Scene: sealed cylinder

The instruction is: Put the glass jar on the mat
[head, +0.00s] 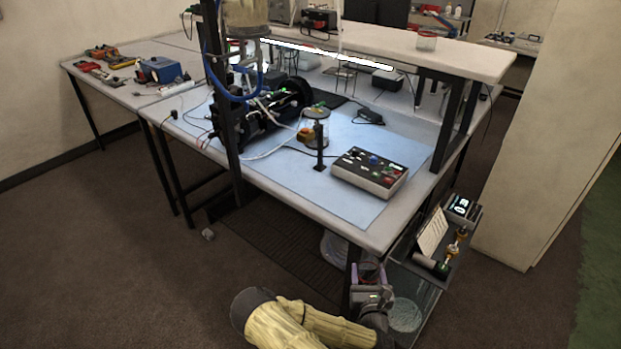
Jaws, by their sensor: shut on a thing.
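My gripper (370,290) is low at the front of the bench, near its front right leg. It is shut on a small clear glass jar (370,272) with a reddish tint; the fingers hide much of the jar. The light blue mat (285,180) covers much of the bench top, above and behind my gripper. The jar is apart from the mat.
A control box (368,173) sits near the blue mat's right front, with a post-mounted device (319,140) beside it. A low side shelf (450,245) holds small items. A dark ribbed mat (285,245) lies under the bench.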

